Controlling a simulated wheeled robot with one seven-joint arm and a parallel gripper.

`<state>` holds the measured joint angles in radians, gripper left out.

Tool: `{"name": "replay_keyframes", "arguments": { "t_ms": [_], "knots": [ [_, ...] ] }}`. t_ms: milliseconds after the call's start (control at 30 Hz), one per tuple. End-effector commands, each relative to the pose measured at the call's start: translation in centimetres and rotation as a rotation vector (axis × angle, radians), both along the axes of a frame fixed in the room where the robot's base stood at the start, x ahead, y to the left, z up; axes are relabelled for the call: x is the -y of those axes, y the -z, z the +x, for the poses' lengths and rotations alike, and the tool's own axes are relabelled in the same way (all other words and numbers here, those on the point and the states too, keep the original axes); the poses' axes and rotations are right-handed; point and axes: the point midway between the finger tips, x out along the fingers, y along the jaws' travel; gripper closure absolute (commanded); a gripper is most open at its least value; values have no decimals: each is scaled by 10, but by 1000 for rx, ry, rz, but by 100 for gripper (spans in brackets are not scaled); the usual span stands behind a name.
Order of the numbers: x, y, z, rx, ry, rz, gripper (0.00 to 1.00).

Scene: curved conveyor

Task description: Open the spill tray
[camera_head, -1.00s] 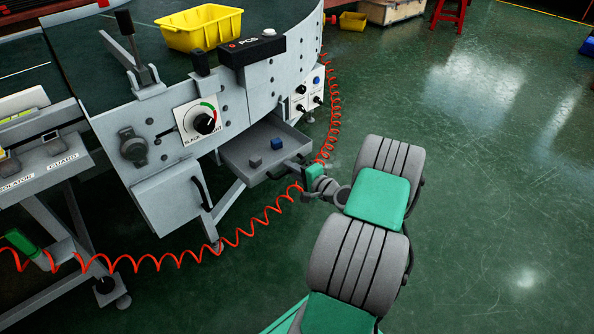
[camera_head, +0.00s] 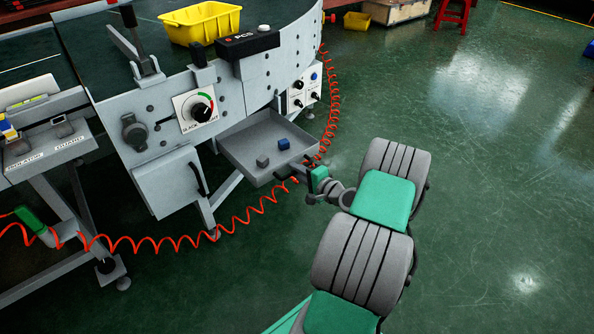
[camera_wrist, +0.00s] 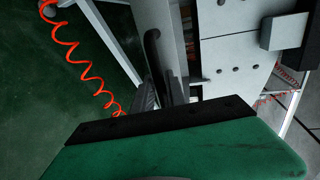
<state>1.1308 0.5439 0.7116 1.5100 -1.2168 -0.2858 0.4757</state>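The spill tray (camera_head: 258,131) is a shallow grey drawer under the curved conveyor, pulled well out in the head view. A small grey block (camera_head: 262,161) and a small blue block (camera_head: 284,144) lie in it. My gripper (camera_head: 298,174) is at the tray's front edge, at its handle, and moves together with the tray.
A closed grey door with a black handle (camera_head: 197,179) is left of the tray. A coiled red cable (camera_head: 262,205) runs below and right of the tray. A dial panel (camera_head: 195,110) and a yellow bin (camera_head: 201,23) are above. The green floor at right is clear.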

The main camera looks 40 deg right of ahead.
Motion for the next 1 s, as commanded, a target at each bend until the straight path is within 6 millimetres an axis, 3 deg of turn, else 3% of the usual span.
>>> {"name": "replay_keyframes", "arguments": {
  "t_ms": [333, 700, 1000],
  "knots": [
    [5, -3, -5, 0, 9, -5, 78],
    [7, -17, -70, 0, 11, -3, 78],
    [5, -17, -77, 1, 5, -4, 78]
  ]
}}
